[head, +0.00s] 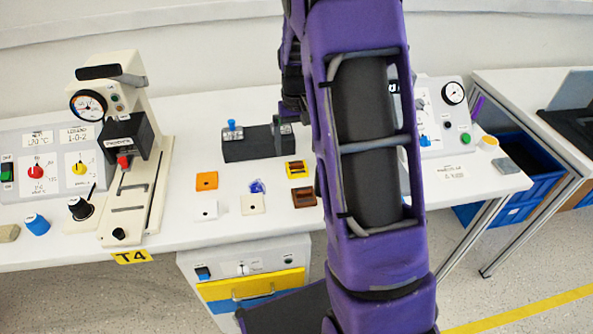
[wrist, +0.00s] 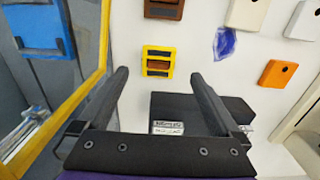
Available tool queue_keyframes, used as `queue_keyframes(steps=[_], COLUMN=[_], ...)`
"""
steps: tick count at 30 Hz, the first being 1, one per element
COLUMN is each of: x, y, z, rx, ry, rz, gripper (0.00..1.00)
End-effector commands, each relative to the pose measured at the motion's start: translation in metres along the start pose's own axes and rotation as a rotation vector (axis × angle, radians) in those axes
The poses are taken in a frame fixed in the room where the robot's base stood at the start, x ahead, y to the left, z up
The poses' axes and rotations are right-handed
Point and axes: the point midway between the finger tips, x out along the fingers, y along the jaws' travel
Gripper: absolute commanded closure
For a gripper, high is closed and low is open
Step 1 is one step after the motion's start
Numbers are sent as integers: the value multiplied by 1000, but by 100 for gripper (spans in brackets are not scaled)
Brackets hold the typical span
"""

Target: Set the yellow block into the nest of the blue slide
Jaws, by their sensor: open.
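The yellow block (wrist: 158,62), with dark brown bands on its top, lies on the white table. It also shows in the head view (head: 298,169), left of my arm. My gripper (wrist: 158,78) is open and empty in the wrist view. Its fingers stand wide apart, and the block shows between and just beyond their tips, with no contact visible. A blue part (wrist: 38,28) on a grey surface with a yellow edge is at the wrist view's upper left. It may be the blue slide, but its nest is not clear. My arm hides this area in the head view.
A brown block (head: 304,197) lies close to the yellow one. An orange block (head: 207,181), pale blocks (head: 252,205) and a blue crumpled piece (head: 257,187) lie to the left. A black fixture (head: 250,145) stands behind; a press (head: 128,150) stands farther left.

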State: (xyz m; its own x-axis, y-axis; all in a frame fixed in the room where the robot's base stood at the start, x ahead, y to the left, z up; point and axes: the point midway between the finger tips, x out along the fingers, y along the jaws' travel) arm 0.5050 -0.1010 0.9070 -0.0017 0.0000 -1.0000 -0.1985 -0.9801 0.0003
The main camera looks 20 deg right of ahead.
Motion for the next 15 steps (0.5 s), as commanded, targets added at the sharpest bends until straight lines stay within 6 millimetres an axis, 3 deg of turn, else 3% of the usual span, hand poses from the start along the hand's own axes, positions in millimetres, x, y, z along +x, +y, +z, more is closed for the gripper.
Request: queue_keyframes(steps=[3,11,15], x=[17,31,51], y=[0,0,2], z=[0,-1,-2], rx=[0,1,1], ry=[-2,0,-2], rz=[0,0,0], gripper=[0,0,0])
